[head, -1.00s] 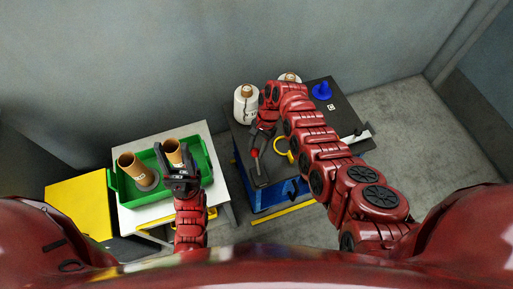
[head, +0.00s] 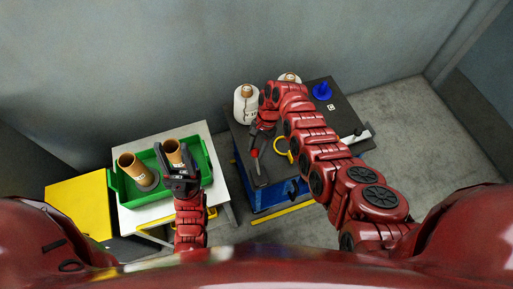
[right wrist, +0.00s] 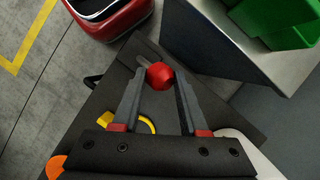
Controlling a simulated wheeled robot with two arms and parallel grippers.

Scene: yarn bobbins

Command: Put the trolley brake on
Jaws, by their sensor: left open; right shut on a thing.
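The trolley (head: 262,196) has a blue body and a dark top, and stands right of centre in the head view. A red ball knob (head: 254,153) on a short lever shows at its left part. The knob also shows in the right wrist view (right wrist: 159,76), between the fingertips of my right gripper (right wrist: 156,68). That gripper is shut on the knob, and my arm hides part of the trolley top in the head view. My left gripper (head: 177,162) is open and empty, above the green tray on the left.
The green tray (head: 208,172) with brown cones (head: 129,165) stands on a white table (head: 221,196). White bobbins (head: 246,112), a yellow ring (head: 291,156) and a blue cone (head: 321,91) are on the trolley top. A wall is behind. Floor at right is clear.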

